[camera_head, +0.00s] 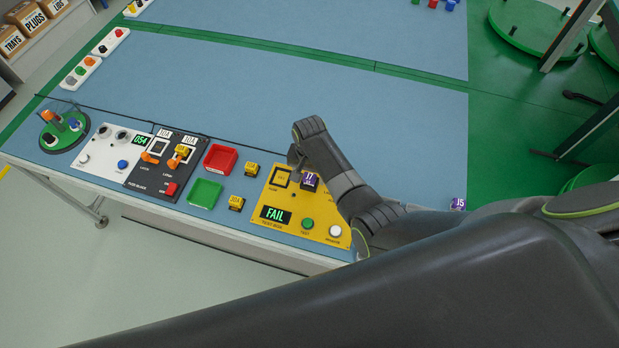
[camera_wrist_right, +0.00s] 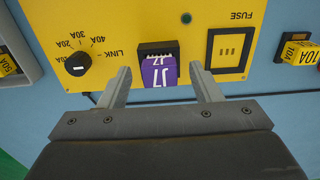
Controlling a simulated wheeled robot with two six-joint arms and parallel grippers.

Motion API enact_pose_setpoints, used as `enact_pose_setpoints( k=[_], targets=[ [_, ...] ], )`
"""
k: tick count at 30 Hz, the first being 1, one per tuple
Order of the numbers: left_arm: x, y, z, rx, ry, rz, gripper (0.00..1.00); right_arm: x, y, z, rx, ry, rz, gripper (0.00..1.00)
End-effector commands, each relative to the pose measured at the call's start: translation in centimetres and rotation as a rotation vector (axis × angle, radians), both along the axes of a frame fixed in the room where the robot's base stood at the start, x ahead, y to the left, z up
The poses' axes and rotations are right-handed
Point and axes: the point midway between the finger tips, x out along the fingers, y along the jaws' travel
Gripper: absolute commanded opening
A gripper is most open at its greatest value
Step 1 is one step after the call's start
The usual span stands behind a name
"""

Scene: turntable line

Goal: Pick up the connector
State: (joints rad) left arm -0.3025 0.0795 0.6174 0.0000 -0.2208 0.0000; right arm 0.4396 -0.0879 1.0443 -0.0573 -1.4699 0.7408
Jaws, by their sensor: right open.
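A purple connector marked J7 (camera_head: 309,182) sits in the LINK socket of the yellow test panel (camera_head: 290,226). It also shows in the right wrist view (camera_wrist_right: 159,75), at the dark socket mouth. My right gripper (camera_wrist_right: 160,80) is open, with one finger on each side of the connector and a gap on both sides. In the head view the right gripper (camera_head: 298,168) is partly hidden by its own wrist. A second purple connector, marked J5 (camera_head: 457,203), lies at the right end of the blue table. My left gripper is not in view.
The panel's display (camera_head: 275,213) reads FAIL. A dial (camera_wrist_right: 77,64) and an empty-looking FUSE socket (camera_wrist_right: 230,52) flank the connector. Yellow fuses (camera_head: 236,203), a green tray (camera_head: 205,194) and a red tray (camera_head: 220,158) stand left.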

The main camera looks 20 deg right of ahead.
Motion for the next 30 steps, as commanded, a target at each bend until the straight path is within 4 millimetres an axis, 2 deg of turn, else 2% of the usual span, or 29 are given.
enact_pose_setpoints(
  k=[6,7,15,18,25,30],
  targets=[
    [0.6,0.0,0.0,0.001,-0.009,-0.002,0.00,0.0,0.0,-0.1,0.000,0.000,0.000,0.58],
    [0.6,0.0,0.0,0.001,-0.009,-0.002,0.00,0.0,0.0,-0.1,0.000,0.000,-0.001,0.56],
    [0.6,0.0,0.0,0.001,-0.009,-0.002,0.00,0.0,0.0,0.0,0.000,0.000,-0.001,0.20],
    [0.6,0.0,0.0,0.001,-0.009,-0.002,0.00,0.0,0.0,0.0,0.000,0.000,-0.001,0.10],
    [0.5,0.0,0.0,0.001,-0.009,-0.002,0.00,0.0,0.0,0.1,0.000,0.000,-0.001,0.10],
    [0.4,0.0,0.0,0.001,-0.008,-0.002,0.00,0.1,0.0,1.4,0.000,-0.002,-0.001,0.10]
  ],
)
